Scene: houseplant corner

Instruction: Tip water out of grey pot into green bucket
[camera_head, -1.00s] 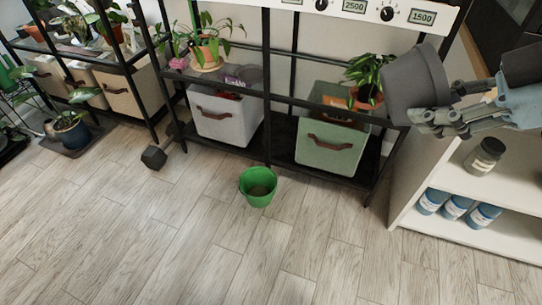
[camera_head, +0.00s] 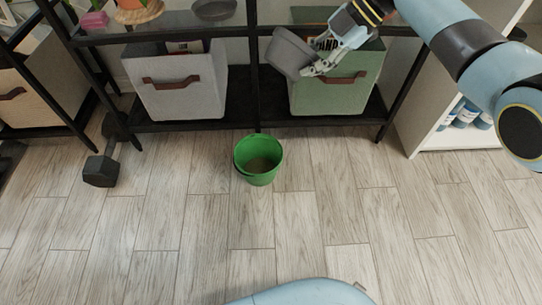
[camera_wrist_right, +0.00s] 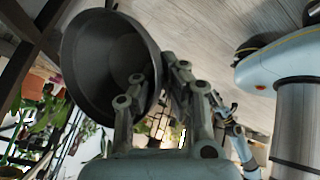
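The grey pot (camera_head: 287,53) is held in my right gripper (camera_head: 316,66), above and to the right of the green bucket in the head view. It looks tilted; the head view does not show its inside well. In the right wrist view the pot (camera_wrist_right: 84,62) shows its round opening and dark inside, and I cannot make out water. The fingers of my right gripper (camera_wrist_right: 150,88) are closed on its wall near the rim. The green bucket (camera_head: 257,176) stands upright on the floor, with a brownish bottom visible. The pot is apart from it.
A black shelf rack (camera_head: 240,112) behind the bucket holds a white bin (camera_head: 178,98) and a pale green bin (camera_head: 330,98). A dark dumbbell (camera_head: 101,169) lies at left. A white shelf unit (camera_head: 420,130) stands at right. The floor around the bucket is clear.

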